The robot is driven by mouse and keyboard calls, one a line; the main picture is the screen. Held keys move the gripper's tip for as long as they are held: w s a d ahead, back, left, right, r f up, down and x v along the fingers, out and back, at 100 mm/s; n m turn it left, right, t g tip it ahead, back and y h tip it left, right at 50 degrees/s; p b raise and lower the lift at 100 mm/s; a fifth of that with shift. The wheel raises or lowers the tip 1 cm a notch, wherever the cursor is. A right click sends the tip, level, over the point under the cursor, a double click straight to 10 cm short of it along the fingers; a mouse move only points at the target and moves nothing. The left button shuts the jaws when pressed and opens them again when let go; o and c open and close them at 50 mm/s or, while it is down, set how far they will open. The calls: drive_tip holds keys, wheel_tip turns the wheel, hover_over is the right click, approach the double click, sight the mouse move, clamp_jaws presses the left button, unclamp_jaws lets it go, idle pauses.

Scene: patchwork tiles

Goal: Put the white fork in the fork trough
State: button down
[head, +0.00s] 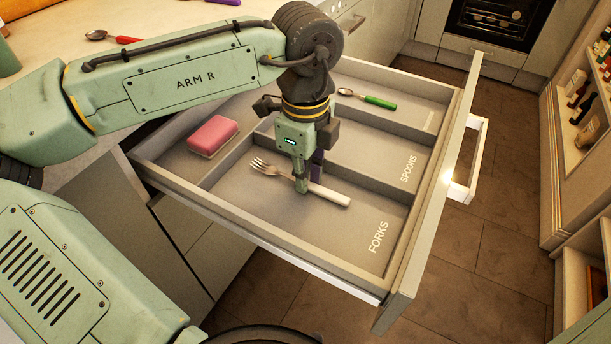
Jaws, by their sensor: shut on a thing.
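The fork with a white handle (331,194) is in the fork trough (356,252), the compartment marked FORKS in the open drawer. Its metal tines point left and its handle points right. My gripper (302,184) reaches down into this trough and is shut on the fork near where the handle meets the metal. The fingers hide that part of the fork. I cannot tell whether the fork touches the trough floor or is held just above it.
A pink and white block (213,135) sits in the left compartment. A red-handled spoon (127,40) lies on the counter (60,27). The drawer front (436,200) and low dividers border the troughs.

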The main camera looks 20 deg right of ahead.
drive_tip(key=shift+f, duration=0.2)
drive_tip(key=c, duration=1.6)
unclamp_jaws()
drive_tip(key=shift+r, duration=0.2)
wheel_tip(320, 180, up, 12)
drive_tip(key=p, duration=1.3)
